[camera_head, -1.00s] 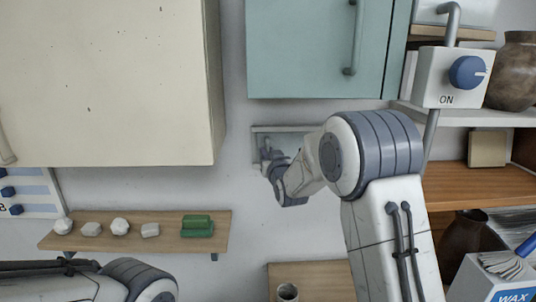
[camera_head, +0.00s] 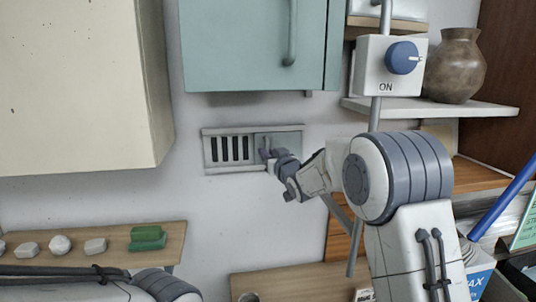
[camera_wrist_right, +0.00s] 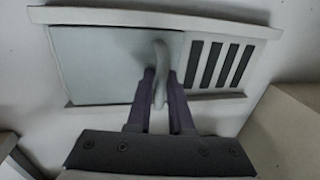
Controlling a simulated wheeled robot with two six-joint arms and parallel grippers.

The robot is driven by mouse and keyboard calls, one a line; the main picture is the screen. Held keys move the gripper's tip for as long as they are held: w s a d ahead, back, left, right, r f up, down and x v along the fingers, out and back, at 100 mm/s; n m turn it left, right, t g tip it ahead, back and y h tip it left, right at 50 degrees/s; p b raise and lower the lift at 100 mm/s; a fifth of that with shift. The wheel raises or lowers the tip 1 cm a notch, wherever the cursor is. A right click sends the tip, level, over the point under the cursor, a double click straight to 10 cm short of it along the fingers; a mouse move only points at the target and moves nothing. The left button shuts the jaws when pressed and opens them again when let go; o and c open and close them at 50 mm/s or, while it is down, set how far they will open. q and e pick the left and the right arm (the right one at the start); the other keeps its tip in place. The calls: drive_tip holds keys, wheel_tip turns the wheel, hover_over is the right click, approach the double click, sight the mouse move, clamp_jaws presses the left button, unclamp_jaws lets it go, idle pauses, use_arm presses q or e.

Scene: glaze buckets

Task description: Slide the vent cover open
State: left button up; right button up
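The vent (camera_head: 214,170) is a pale framed panel on the wall, below the teal cabinet. Its left part shows several dark slots. The grey sliding cover (camera_head: 286,139) sits over the right part of the frame. In the right wrist view the cover (camera_wrist_right: 95,65) is on the left and the slots are on the right. My right gripper (camera_head: 267,154) is at the cover's upright handle (camera_wrist_right: 159,75). Its two fingers lie on either side of the handle and appear closed on it. My left arm shows at the bottom left; its gripper is out of view.
A teal cabinet (camera_head: 245,45) hangs above the vent and a cream cabinet (camera_head: 75,90) hangs to the left. A switch box (camera_head: 380,75) marked ON is at the right on a grey pipe. A small shelf (camera_head: 170,240) holds stones and green blocks. The wall below the vent is bare.

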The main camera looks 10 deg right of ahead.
drive_tip(key=shift+d, duration=0.3)
drive_tip(key=shift+a, duration=0.1)
drive_tip(key=b+v, duration=0.5)
drive_tip(key=v, duration=0.5)
drive_tip(key=shift+s, duration=0.3)
